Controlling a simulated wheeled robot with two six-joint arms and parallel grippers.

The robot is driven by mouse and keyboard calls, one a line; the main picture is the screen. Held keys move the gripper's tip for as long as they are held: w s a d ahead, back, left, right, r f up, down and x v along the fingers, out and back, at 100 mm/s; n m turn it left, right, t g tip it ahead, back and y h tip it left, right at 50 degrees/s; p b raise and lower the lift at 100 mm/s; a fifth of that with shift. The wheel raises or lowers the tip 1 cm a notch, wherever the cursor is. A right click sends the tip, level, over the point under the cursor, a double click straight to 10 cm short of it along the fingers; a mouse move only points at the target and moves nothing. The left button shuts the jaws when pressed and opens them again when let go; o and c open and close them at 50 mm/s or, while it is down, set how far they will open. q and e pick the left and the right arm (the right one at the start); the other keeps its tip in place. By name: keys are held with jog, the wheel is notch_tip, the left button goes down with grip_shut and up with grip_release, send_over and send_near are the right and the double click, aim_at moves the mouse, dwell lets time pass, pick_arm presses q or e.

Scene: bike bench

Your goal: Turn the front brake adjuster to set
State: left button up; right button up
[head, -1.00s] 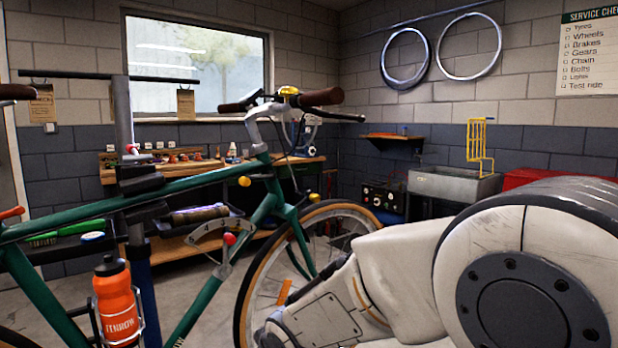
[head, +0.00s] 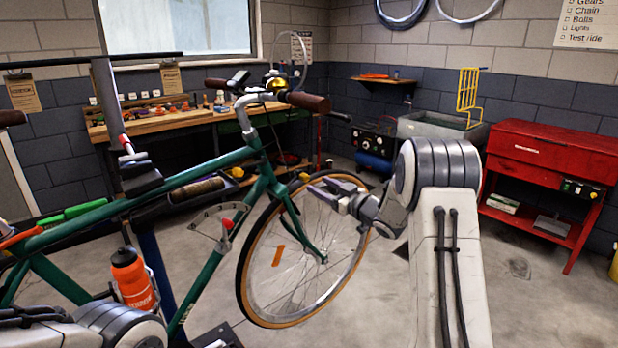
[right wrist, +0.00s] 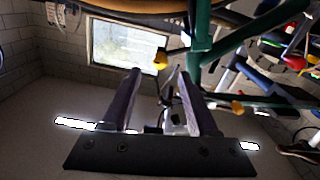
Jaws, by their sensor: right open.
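The green bike's front wheel (head: 245,270) and fork (head: 283,203) are in the middle of the head view. A small yellow knob (head: 304,177) shows by the fork and tyre, just left of my right gripper (head: 318,187). In the right wrist view a yellow knob (right wrist: 160,58) lies just beyond and between the two open fingers (right wrist: 157,80), with no contact visible. A red knob (head: 227,222) sits by a scale plate on the frame. I cannot tell for certain which knob is the front brake adjuster. My left gripper is out of view.
An orange bottle (head: 132,280) is on the bike frame. A workbench (head: 120,131) with tools stands behind the bike. A red cabinet (head: 552,150) stands at right. The floor between the cabinet and my right arm is largely clear.

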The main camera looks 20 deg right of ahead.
aim_at(308, 179)
jog(key=x, duration=0.6)
grip_shut()
jog(key=shift+f+n+b, duration=0.2)
jog(key=shift+n+b, duration=0.4)
jog(key=shift+b, duration=0.05)
jog(key=shift+n, duration=0.4)
jog(key=shift+r, duration=0.2)
